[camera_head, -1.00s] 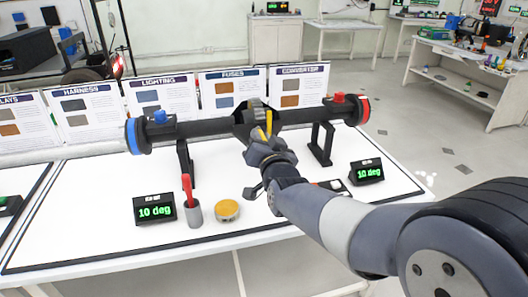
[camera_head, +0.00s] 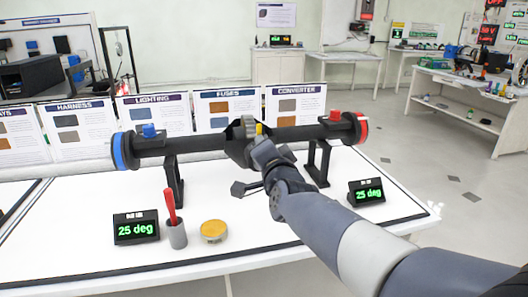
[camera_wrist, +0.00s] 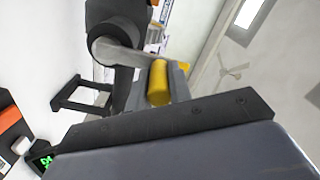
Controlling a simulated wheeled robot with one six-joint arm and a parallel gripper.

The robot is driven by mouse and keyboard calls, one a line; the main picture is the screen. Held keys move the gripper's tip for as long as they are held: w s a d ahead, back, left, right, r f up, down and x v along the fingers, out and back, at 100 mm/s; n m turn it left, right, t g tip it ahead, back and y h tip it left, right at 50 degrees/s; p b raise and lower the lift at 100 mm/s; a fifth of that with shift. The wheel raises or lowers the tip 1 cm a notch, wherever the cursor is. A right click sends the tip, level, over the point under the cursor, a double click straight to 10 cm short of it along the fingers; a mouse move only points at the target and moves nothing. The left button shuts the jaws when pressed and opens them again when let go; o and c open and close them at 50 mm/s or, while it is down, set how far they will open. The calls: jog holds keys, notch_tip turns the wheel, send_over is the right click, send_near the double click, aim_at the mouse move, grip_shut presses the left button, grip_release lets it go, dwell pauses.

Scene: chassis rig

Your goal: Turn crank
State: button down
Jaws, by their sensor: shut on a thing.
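The axle rig is a black horizontal shaft (camera_head: 200,143) on two black stands, with a blue disc at its left end and a red disc at its right end. The crank's yellow handle (camera_head: 259,129) shows at the middle of the shaft, just above my gripper (camera_head: 264,150). My gripper is shut on the handle and hides most of it. In the wrist view the yellow handle (camera_wrist: 158,82) stands against a grey finger, with the dark crank and shaft behind. Two displays, left (camera_head: 136,228) and right (camera_head: 366,192), both read 25 deg.
A grey cup (camera_head: 176,235) with a red-handled tool and a round yellow-topped tin (camera_head: 213,231) stand on the white table (camera_head: 290,245) in front of the shaft. Several printed panels, one titled Converter (camera_head: 294,106), stand behind it. The table's front middle is clear.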

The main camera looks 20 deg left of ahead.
dwell(0.3)
jog(key=c, duration=1.3)
grip_release()
jog(key=v, duration=1)
jog(key=shift+s+d+p, duration=0.25)
jog(key=shift+s+p, duration=0.05)
jog(key=shift+p, duration=0.1)
jog(key=x, duration=1.1)
jog(key=shift+b, duration=0.3)
